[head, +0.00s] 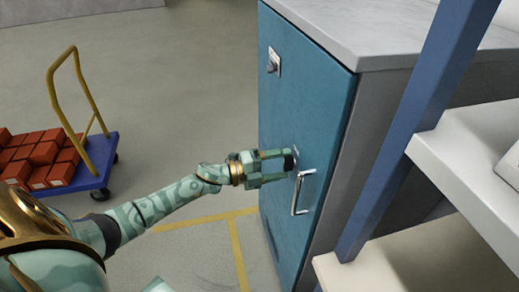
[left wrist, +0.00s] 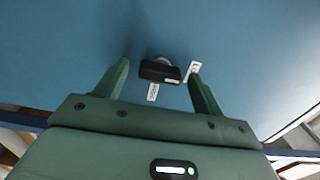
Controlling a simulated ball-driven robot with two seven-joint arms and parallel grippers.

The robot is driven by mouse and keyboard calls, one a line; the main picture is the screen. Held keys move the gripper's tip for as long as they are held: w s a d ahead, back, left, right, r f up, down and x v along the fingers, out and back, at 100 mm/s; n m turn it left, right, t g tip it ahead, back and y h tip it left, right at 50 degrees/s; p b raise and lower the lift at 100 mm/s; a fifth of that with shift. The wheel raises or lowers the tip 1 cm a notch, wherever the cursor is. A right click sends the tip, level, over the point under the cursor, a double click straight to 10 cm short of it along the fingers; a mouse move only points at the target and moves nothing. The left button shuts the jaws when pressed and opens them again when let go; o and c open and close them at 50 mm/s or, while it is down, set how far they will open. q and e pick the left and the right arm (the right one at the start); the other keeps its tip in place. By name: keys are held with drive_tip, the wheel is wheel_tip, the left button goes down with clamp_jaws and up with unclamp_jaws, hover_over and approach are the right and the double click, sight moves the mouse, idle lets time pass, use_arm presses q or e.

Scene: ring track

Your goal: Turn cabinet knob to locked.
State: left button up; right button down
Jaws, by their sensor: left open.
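The cabinet (head: 305,110) has a blue door and grey sides. Its black knob (left wrist: 158,71) sits on the door, with its bar lying roughly across the left wrist view, slightly tilted. A small white label (left wrist: 152,92) is below it and another (left wrist: 192,69) is to its right; their lettering is too small to read. My left gripper (head: 282,162) is open at the door, with its fingers on either side of the knob, and I see a gap to each finger in the left wrist view. In the head view the fingers partly cover the knob. My right gripper is not in view.
A metal door handle (head: 303,193) sticks out just below and right of the knob. A small plate with a latch (head: 273,62) is higher on the door. A blue post (head: 415,120) and shelves stand at right. A blue cart (head: 93,165) with red boxes stands left.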

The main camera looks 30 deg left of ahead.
use_arm(q)
drive_tip(key=v, duration=1.5)
drive_tip(key=shift+s+a+p, duration=0.2)
drive_tip(key=shift+s+p, duration=0.05)
drive_tip(key=shift+p, duration=0.1)
drive_tip(key=s+a+f+n+y, duration=0.2)
drive_tip(key=a+f+n+y, duration=0.35)
drive_tip(key=f, duration=0.35)
drive_tip(key=s+a+f+n+y, duration=0.1)
drive_tip(key=a+f+n+y, duration=0.5)
drive_tip(key=f, duration=0.3)
drive_tip(key=s+f+n+g+y, duration=0.2)
drive_tip(key=s+f+n+g, duration=0.3)
drive_tip(key=s+f, duration=0.6)
drive_tip(key=s+d+f+n+g, duration=0.2)
drive_tip(key=s+d+f+g, duration=0.15)
drive_tip(key=s+f, duration=0.35)
drive_tip(key=s+d+f+n+g, duration=0.25)
drive_tip(key=s+d+f, duration=0.25)
drive_tip(key=s, duration=0.4)
drive_tip(key=s+d+f+g, duration=0.1)
drive_tip(key=s+d, duration=0.4)
drive_tip(key=d, duration=0.2)
drive_tip(key=s+d+f+n+g+h, duration=0.1)
drive_tip(key=s+d+f, duration=0.1)
drive_tip(key=s+d, duration=0.4)
drive_tip(key=shift+s+d+f, duration=0.2)
drive_tip(key=shift+d+f, duration=0.05)
drive_tip(key=shift+d, duration=0.6)
